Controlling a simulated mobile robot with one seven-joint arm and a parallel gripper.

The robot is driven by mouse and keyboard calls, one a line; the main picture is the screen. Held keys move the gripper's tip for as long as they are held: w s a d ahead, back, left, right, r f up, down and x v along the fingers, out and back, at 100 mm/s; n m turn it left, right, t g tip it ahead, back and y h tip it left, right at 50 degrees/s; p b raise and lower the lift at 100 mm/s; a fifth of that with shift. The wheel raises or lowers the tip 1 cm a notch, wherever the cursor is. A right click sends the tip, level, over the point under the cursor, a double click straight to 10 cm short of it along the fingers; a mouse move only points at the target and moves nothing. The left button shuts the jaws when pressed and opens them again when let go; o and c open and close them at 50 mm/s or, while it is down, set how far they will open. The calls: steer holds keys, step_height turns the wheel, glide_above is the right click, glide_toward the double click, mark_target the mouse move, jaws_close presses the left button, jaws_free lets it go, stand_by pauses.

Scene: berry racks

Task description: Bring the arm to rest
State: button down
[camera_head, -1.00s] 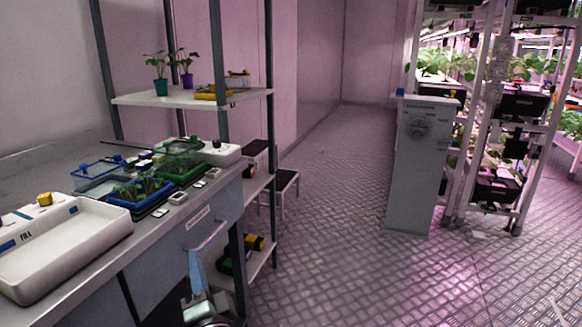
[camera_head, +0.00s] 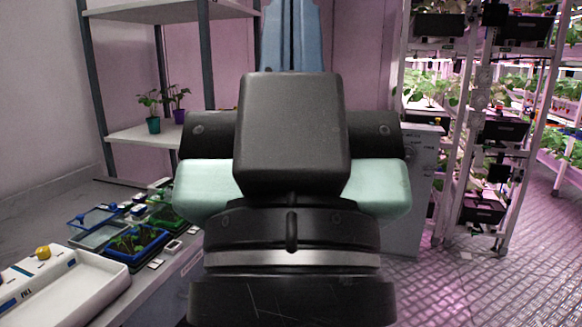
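My gripper (camera_head: 291,35) stands upright in the middle of the head view, close to the camera. Its black wrist and housing and its pale green sides fill the centre. A blue part, apparently the fingers, rises behind the black block and runs to the top edge of the view. The block hides its lower part, and I cannot tell whether the fingers are apart or together. Nothing held is visible.
A bench at left carries a white tray (camera_head: 118,287) and a blue seedling tray (camera_head: 135,252). A shelf (camera_head: 140,136) with two potted plants stands behind. Planted racks (camera_head: 540,100) stand at right. A grey cabinet (camera_head: 420,200) is partly hidden by my arm. The floor at right is clear.

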step_height(320, 180, up, 18)
steer(key=p, duration=1.6)
steer(key=shift+r, duration=0.2)
